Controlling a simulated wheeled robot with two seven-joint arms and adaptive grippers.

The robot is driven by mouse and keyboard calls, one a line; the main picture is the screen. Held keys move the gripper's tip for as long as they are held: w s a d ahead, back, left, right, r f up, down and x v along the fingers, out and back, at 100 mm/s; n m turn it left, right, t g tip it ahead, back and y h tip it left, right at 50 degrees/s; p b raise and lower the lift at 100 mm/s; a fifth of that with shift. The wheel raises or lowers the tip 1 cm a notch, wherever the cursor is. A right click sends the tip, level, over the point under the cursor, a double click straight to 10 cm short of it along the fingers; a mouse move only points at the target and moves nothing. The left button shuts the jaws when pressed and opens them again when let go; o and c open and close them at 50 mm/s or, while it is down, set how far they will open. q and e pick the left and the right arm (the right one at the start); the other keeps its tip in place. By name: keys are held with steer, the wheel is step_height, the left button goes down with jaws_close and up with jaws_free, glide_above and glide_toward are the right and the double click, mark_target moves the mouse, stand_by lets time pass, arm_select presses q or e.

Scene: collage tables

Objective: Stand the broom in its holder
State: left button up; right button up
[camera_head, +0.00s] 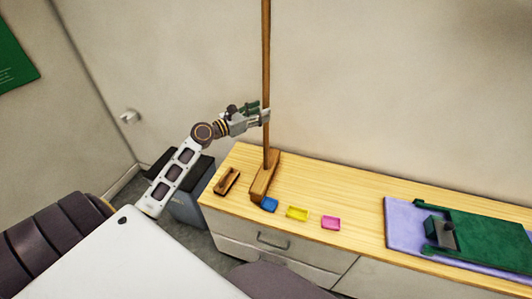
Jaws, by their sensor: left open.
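The broom has a long brown handle (266,60) that rises upright past the top of the picture. At its foot is a brown wooden block (262,180), resting on the wooden counter. A small brown open tray (227,181) with a dark recess lies left of the block, apart from it. It looks like the holder, and I see nothing in it. My left gripper (263,116) is open, with its fingertips at the lower handle, well above the block. I cannot tell whether they touch the handle. My right gripper is out of view.
Blue (269,204), yellow (297,214) and pink (331,223) small pieces lie along the front of the counter (350,200). A green device (480,238) sits on a purple mat (402,233) at right. A dark grey bin (187,207) stands left of the counter. The wall is close behind.

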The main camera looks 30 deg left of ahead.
arm_select(q)
steer(key=shift+x, duration=1.7)
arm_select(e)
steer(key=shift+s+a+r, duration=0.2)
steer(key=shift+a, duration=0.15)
arm_select(q)
jaws_close()
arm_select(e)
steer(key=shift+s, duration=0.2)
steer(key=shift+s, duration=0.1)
arm_select(q)
steer(key=shift+r, duration=0.25)
